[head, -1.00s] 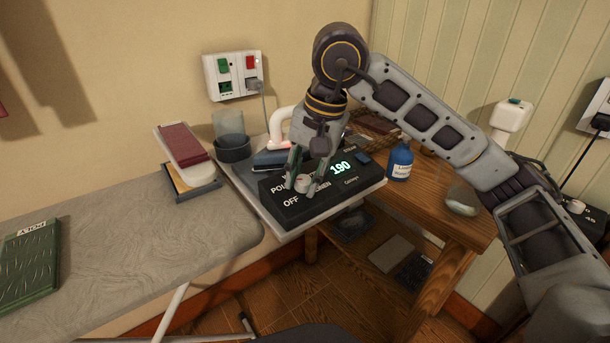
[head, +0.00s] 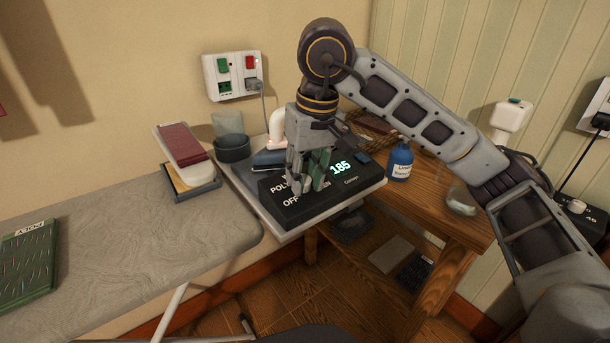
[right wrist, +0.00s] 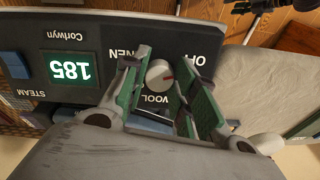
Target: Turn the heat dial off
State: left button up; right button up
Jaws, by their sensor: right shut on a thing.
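A black control panel (head: 345,194) with a lit green display (head: 340,168) reading 185 sits on the steam iron base. In the right wrist view, upside down, the same display (right wrist: 70,69) shows 185, and the white round heat dial (right wrist: 158,76) carries a red mark on its right side. Labels OFF, LINEN and WOOL stand around it. My right gripper (head: 310,187) points down over the panel, its green-padded fingers (right wrist: 163,68) on either side of the dial and shut on it. The fingers hide the dial in the head view. My left gripper is out of view.
A blue bottle (head: 399,162) stands right of the panel on the wooden table (head: 450,225). A dark cup (head: 233,148) and stacked items (head: 184,150) lie to the left. A socket (head: 233,76) is on the wall.

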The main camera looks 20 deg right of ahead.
jog(key=shift+n, duration=1)
jog(key=o, duration=1)
jog(key=shift+r, duration=0.15)
jog(key=shift+s+d+r, duration=0.1)
jog(key=shift+s+r, duration=0.2)
jog(key=shift+r, duration=1.6)
jog(key=shift+s+d+r, duration=0.15)
jog(key=shift+s+r, duration=0.2)
jog(key=shift+r, duration=1.6)
jog(key=shift+s+d+r, duration=0.1)
jog(key=shift+s+r, duration=0.2)
jog(key=shift+r, duration=1.6)
